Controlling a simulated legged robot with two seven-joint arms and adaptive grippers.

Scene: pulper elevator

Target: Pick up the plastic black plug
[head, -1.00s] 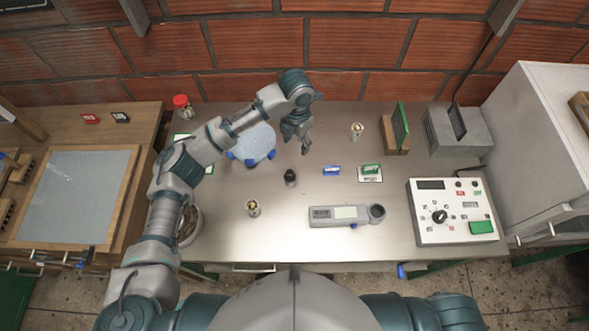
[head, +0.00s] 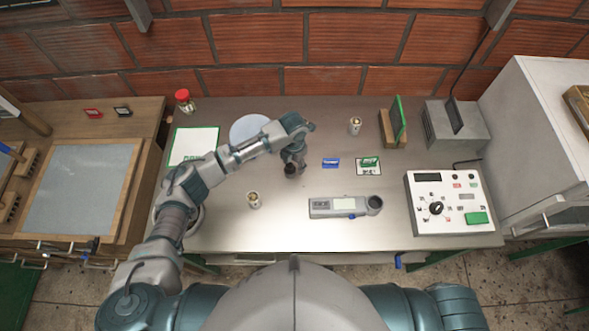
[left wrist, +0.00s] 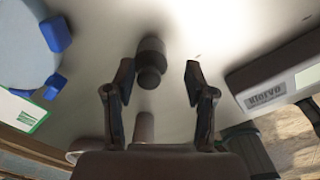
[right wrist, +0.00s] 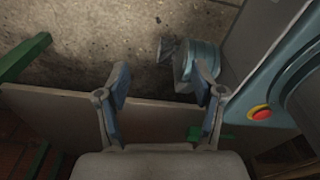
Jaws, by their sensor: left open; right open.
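The black plug (head: 290,170) stands on the metal table, just below my left gripper (head: 293,160) in the head view, which partly covers it. In the left wrist view the plug (left wrist: 151,62) is a dark stepped cylinder. It lies ahead of and between the two fingertips of my left gripper (left wrist: 159,80), nearer the left finger. The left gripper is open and nothing is held. My right gripper (right wrist: 164,88) is open and empty in the right wrist view, over the table's edge and the floor.
A grey handheld device (head: 345,206) lies right of the plug. A small container (head: 254,200) stands to its left. A round pale scale (head: 250,128) is behind the left forearm. A control box (head: 448,210) stands at right. The table front is mostly clear.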

